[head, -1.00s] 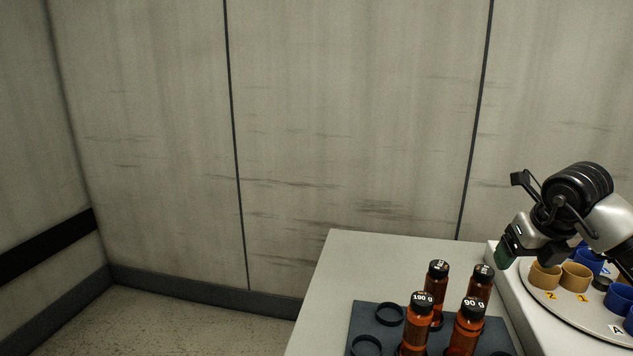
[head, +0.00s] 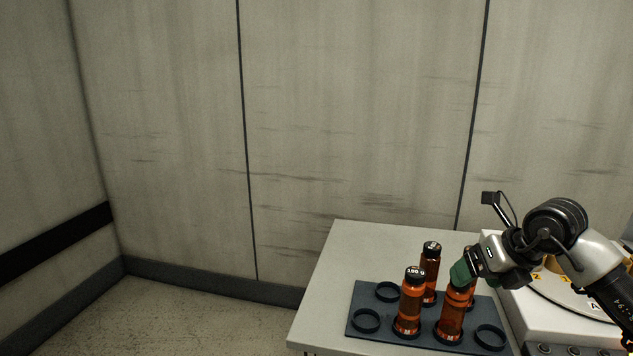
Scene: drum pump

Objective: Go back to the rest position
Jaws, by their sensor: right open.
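My right gripper (head: 463,272) comes in from the right, with green fingertips. It is open and overlaps the top of the right front amber bottle (head: 451,322) in the head view; I cannot tell whether it touches it. The gripper hides that bottle's cap and most of another bottle behind it. My left gripper is not in view.
A dark rack (head: 392,338) with empty rings stands on the grey table (head: 352,248). It also holds a front left amber bottle (head: 411,305) and a back amber bottle (head: 430,270). A white machine (head: 515,318) with a round plate stands at right.

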